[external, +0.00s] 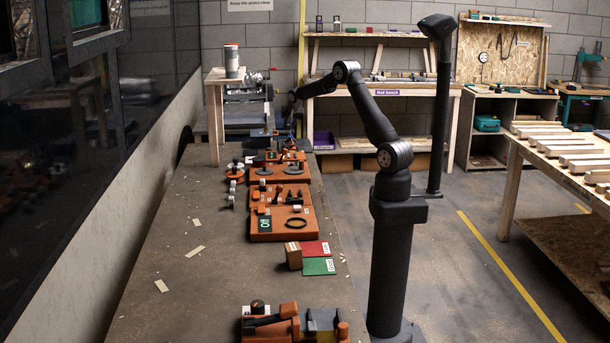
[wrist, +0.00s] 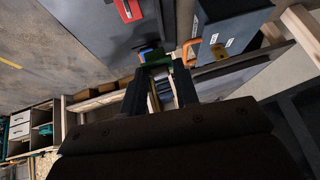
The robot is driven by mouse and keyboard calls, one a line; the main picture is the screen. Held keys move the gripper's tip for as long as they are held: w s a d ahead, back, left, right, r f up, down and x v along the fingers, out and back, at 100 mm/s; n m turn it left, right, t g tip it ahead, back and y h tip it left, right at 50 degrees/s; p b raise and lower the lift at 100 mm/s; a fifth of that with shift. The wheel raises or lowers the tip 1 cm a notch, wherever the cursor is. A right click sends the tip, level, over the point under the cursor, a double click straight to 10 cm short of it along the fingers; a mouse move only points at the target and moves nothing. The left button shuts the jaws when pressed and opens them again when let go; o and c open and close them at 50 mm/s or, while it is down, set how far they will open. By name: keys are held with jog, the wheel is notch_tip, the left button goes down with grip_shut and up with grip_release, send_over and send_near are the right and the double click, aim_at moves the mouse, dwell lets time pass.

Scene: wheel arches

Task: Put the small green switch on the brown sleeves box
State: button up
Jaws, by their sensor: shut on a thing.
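My gripper (wrist: 158,74) is shut on a small green piece, the green switch (wrist: 154,60), which shows between the fingertips in the wrist view. A small blue part shows at its far side. In the external view my arm reaches to the back of the long table, with its wrist (external: 291,98) raised near the grey machinery; the switch is too small to make out there. A small brown box (external: 293,257) stands near the table's right edge, far in front of the gripper. I cannot read its label, so I cannot tell if it is the sleeves box.
Red (external: 314,248) and green (external: 319,267) plates lie beside the brown box. Orange trays (external: 282,224) with parts line the table's right side. A blue-grey labelled box (wrist: 232,28) and an orange handle (wrist: 190,48) are close to the gripper. The table's left side is mostly clear.

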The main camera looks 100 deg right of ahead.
jog(key=w+a+r+n+t+y, duration=0.1)
jog(key=w+a+n, duration=0.2)
jog(key=w+a, duration=0.75)
jog(key=w+a+r+n+t, duration=0.1)
jog(key=w+a+r+n, duration=0.1)
jog(key=w+a, duration=0.85)
jog(key=w+a+r+n+t+y, duration=0.1)
jog(key=w+a+n+y, duration=0.15)
jog(key=a, duration=1.35)
jog(key=w+a+r+n+t+y, duration=0.1)
jog(key=w+a+n, duration=0.25)
jog(key=a, duration=1.25)
jog(key=n+y, duration=0.5)
jog(key=n, duration=0.6)
send_over(289, 248)
jog(key=s+d, duration=0.2)
jog(key=shift+g, duration=0.3)
notch_tip(289, 248, down, 4)
jog(key=shift+s+a+f+m, duration=0.1)
jog(key=shift+a+f+m, duration=0.2)
jog(key=shift+a+f, duration=0.1)
jog(key=shift+f, duration=1.85)
jog(key=shift+f, duration=0.15)
